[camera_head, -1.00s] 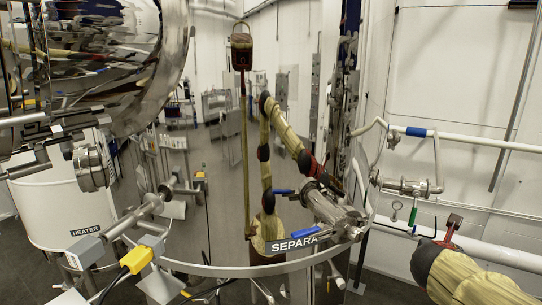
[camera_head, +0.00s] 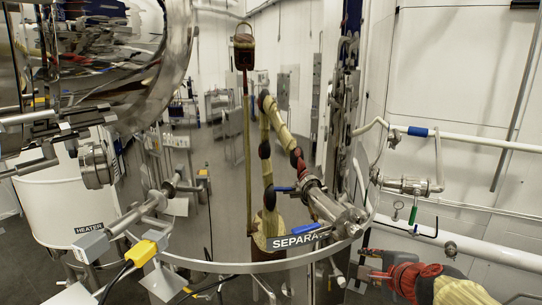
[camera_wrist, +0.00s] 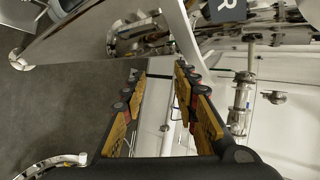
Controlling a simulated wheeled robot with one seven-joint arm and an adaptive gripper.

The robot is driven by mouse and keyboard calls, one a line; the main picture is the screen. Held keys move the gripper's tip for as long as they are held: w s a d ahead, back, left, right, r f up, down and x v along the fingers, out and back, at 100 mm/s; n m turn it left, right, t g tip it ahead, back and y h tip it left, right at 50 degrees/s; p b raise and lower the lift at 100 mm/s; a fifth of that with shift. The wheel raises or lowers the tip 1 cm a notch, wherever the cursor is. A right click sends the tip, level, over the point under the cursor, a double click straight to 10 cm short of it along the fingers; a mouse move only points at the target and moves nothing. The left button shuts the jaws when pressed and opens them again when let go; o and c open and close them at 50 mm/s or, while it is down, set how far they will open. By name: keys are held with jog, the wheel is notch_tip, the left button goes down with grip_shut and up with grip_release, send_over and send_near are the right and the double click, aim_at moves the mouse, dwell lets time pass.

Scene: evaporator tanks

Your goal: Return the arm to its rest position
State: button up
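My gripper (camera_head: 368,268) is at the lower right of the head view, at the end of my yellow-covered arm with a red wrist. It points left, towards the lower right side of the shiny separator tank (camera_head: 225,180). In the wrist view my gripper (camera_wrist: 160,75) shows two yellow and black fingers spread apart, with nothing between them. The floor and a white wall show behind the gap. In the head view I cannot tell whether the fingers touch anything.
A pipe fitting with a blue handle (camera_head: 305,228) juts from the separator. White pipes (camera_head: 470,250) run along the right wall. A white heater tank (camera_head: 60,205) stands at left. The tank's mirrored face reflects my arm. Grey floor (camera_wrist: 70,110) is open in the wrist view.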

jog(key=s+a+f+n+g+y, duration=0.1)
jog(key=s+a+f+n+g, duration=0.15)
jog(key=s+n, duration=0.4)
jog(key=s+a+f+n+g+y, duration=0.1)
jog(key=s+a+f+n+g, duration=0.2)
jog(key=s+n, duration=0.35)
jog(key=s+n+h, duration=0.2)
jog(key=s+n, duration=0.4)
jog(key=s, duration=0.5)
jog(key=shift+s+r+h, duration=0.3)
jog(key=shift+r, duration=0.05)
